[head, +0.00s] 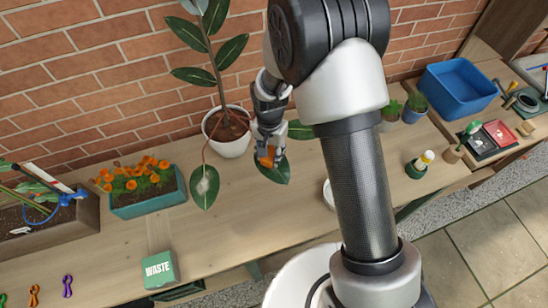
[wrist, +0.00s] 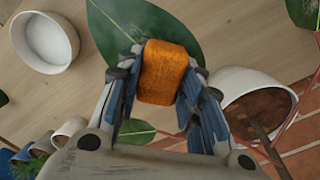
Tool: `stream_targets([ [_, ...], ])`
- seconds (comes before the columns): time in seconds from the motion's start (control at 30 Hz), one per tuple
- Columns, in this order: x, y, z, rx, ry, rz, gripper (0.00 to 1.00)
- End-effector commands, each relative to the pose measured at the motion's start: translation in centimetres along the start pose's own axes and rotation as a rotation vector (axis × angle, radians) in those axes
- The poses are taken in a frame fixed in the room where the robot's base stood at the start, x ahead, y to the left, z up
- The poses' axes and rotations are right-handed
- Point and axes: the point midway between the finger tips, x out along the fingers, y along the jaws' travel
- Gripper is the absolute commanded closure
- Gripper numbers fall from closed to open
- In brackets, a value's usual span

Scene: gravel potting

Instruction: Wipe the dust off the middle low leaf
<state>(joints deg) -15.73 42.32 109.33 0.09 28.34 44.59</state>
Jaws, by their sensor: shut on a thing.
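My gripper (head: 267,150) is shut on an orange sponge (head: 265,157). The sponge also shows between the fingers in the wrist view (wrist: 168,72). It lies over the middle low leaf (head: 275,174), a broad dark green leaf with a pale midrib, large in the wrist view (wrist: 115,25). The sponge covers part of this leaf; I cannot tell whether they touch. No dust shows on its visible part. The left low leaf (head: 204,190) bears a pale grey dust patch. The right low leaf (head: 300,130) is partly hidden behind my arm. The plant's white pot (head: 228,148) stands behind my gripper.
An orange-flowered planter (head: 148,203) stands left, with a green WASTE box (head: 160,269) in front. A white dish (wrist: 45,42) is mostly hidden by my arm in the head view. Small pots (head: 414,108) and a blue tub (head: 458,88) stand right. The brick wall is behind.

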Motion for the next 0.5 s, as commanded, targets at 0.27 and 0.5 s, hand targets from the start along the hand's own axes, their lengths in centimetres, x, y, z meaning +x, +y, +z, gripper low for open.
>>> stream_targets([
  [0.27, 0.2, -0.9, -0.6, 0.0, 0.001, -0.001, 0.88],
  [0.5, 0.1, -2.7, -1.7, 0.0, 0.002, -0.002, 0.88],
])
